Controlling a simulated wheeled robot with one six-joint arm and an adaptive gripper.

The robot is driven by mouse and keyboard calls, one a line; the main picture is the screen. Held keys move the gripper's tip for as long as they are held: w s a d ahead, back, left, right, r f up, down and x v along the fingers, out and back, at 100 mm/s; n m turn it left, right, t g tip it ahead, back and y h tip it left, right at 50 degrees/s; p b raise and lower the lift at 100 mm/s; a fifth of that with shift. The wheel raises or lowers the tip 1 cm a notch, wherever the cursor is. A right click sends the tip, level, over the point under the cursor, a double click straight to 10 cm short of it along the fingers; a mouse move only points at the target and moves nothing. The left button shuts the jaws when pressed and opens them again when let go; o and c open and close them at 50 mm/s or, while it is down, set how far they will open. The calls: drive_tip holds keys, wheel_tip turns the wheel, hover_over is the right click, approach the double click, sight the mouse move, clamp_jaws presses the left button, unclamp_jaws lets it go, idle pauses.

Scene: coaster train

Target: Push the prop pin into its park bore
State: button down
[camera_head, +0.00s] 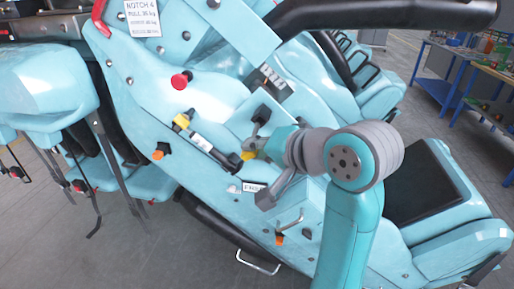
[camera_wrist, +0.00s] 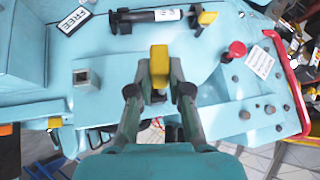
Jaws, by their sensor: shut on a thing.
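My gripper (camera_wrist: 158,90) is shut on the yellow head of the prop pin (camera_wrist: 158,62). The head stands up between the two fingers, and a short dark part shows below it. A grey square socket (camera_wrist: 86,78) lies on the panel left of my gripper in the wrist view. I cannot tell which opening is the park bore.
A black bar with a white label (camera_wrist: 150,16) lies above my gripper in the wrist view, beside a yellow handle (camera_wrist: 205,22). A FREE plate (camera_wrist: 74,20) is at upper left. A red knob (camera_wrist: 236,49) and a red rail (camera_wrist: 290,84) are at right.

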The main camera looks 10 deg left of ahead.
drive_tip(key=s, duration=0.6)
drive_tip(key=shift+a, duration=0.1)
idle(0.4)
drive_tip(key=shift+w, duration=0.1)
